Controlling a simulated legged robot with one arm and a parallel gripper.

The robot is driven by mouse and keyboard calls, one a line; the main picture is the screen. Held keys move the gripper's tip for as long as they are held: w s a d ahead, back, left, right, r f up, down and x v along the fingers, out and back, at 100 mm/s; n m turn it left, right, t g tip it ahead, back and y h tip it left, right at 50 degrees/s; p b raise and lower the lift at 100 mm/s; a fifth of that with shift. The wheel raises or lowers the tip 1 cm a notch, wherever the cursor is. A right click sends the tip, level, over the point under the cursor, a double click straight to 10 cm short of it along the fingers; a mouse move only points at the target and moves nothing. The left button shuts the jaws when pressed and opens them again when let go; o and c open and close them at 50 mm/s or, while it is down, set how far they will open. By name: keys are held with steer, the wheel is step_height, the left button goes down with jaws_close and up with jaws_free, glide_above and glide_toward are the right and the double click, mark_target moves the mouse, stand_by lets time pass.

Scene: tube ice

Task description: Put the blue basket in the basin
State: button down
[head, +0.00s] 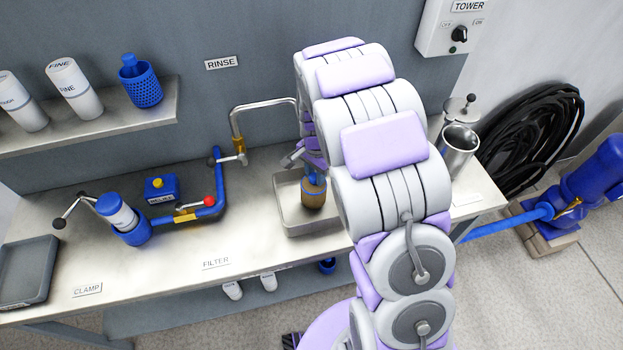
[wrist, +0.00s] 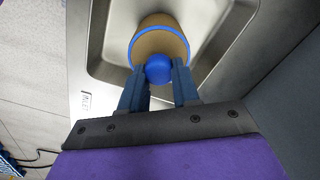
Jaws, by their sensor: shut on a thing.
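My gripper (wrist: 158,76) is shut on the blue ball knob (wrist: 159,69) of a tan-brown cylinder with a blue rim (wrist: 158,27); this looks like a basket coated in brown. In the head view this brown basket (head: 313,196) is upright within the outline of the grey metal basin (head: 287,203). The basin's wall also shows in the wrist view (wrist: 97,38). I cannot tell whether the basket touches the basin floor. A clean blue mesh basket (head: 143,91) with a knob stands on the wall shelf. My arm hides the basin's right side.
A faucet (head: 265,106) rises behind the basin. Blue piping (head: 218,180) and a blue filter housing (head: 130,226) stand to the left on the bench. White bottles (head: 74,88) share the shelf. A metal cylinder (head: 458,152) stands at the bench's right end.

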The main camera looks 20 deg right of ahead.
mark_target(307, 184)
steer(key=shift+d+f, duration=0.7)
steer(key=shift+f, duration=0.25)
steer(key=a, duration=0.3)
steer(key=c, duration=1.1)
jaws_free()
steer(key=shift+a, duration=0.45)
steer(key=shift+o, duration=1)
steer(key=shift+d, duration=0.35)
steer(key=shift+o, duration=0.4)
steer(key=d, duration=0.2)
steer(key=shift+d, duration=0.35)
steer(key=a+r, duration=0.3)
steer(key=shift+r+p, duration=0.3)
steer(key=shift+r, duration=0.05)
steer(key=s+r+n+p, duration=0.15)
steer(key=s+r, duration=0.25)
steer(key=r, duration=0.7)
steer(key=s+r+n, duration=0.2)
steer(key=s+n, duration=0.1)
steer(key=s, duration=0.7)
steer(key=s+d+r+n+g, duration=0.1)
steer(key=s+r+n, duration=0.2)
steer(key=s, duration=0.7)
steer(key=s+r+n, duration=0.2)
steer(key=s+n, duration=0.1)
steer(key=s, duration=0.7)
steer(key=shift+s+d+r+n+g, duration=0.2)
steer(key=shift+s+d+n+g, duration=0.05)
steer(key=shift+n+g, duration=0.15)
